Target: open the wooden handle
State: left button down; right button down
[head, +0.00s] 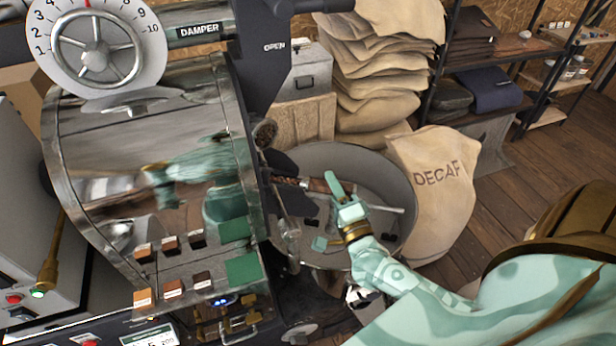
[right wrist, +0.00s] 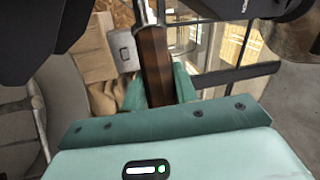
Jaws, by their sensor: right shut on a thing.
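The wooden handle (head: 316,185) is dark brown and sits on a metal rod at the front of the roaster drum, above the round cooling tray. My right gripper (head: 335,190) is shut on the handle. In the right wrist view the handle (right wrist: 155,66) stands between the two green fingers of my right gripper (right wrist: 160,88), with its metal rod going up and away. The handle's near end is hidden by the gripper. My left gripper is not in view.
The roaster drum (head: 120,150) fills the left, with a damper dial (head: 95,55) on top. The round grey cooling tray (head: 395,175) lies beneath my right gripper. A DECAF sack (head: 440,200) stands right of it, with stacked sacks (head: 385,60) behind. Wooden floor is clear at right.

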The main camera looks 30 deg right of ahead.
jog(key=shift+s+d, duration=0.8)
jog(key=shift+s, duration=0.15)
jog(key=shift+f, duration=0.1)
jog(key=c, duration=1.1)
grip_release()
jog(key=b+v, duration=0.1)
jog(key=v, duration=1.5)
jog(key=shift+s+b, duration=0.15)
jog(key=shift+b, duration=0.2)
